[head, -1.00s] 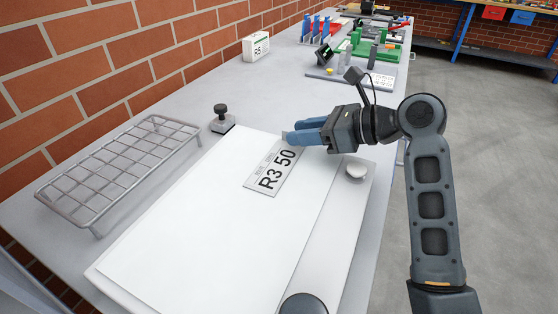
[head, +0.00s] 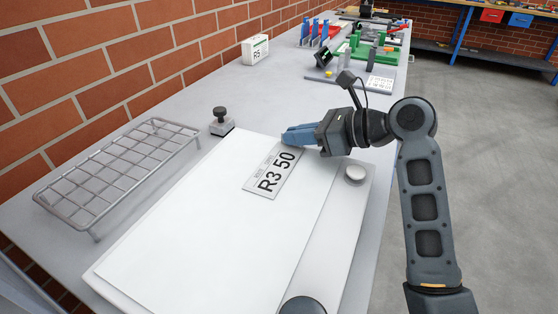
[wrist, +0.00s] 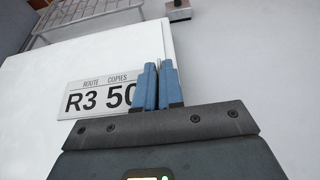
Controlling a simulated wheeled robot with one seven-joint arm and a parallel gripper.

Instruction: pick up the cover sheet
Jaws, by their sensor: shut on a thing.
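The cover sheet (head: 270,172) is a pale grey card printed "R3 50". It lies on the large white sheet stack (head: 210,215), near its far right edge. In the wrist view the card (wrist: 98,98) also shows "ROUTE" and "COPIES". My gripper (head: 286,137) is at the card's far end, its blue fingers close together and shut on that end. In the wrist view the fingers (wrist: 158,68) cover the card's right end, so the grip itself is hidden. The card still looks flat, with no clear gap below it.
A wire rack (head: 120,170) stands left of the stack. A small block with a black knob (head: 221,121) stands behind it. A small white box (head: 255,49) stands farther back by the brick wall.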

